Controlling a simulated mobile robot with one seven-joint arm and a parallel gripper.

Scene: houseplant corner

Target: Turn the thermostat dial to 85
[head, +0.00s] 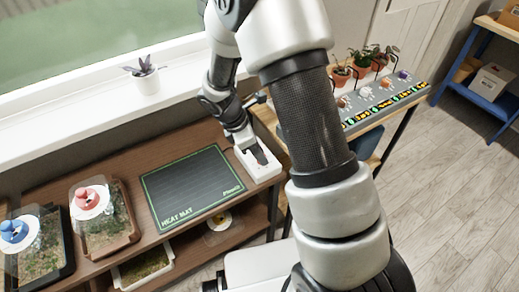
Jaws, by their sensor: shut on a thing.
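The thermostat (263,175) is a white box on the brown wooden bench, just right of the heat mat. My gripper (257,154) reaches down onto its top from the back left and is shut on the dial. The dial itself is hidden by the dark fingers, and I cannot read its setting or any numbers. The heat mat (190,188) is a flat dark sheet with a green border, lying left of the thermostat with nothing on it.
Two trays with soil, one holding a red-topped item (88,198) and one a blue-topped item (14,231), stand at the left. A potted plant (146,78) stands on the white windowsill. Several small pots and a patterned strip (385,105) are on the right table. My arm blocks the middle.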

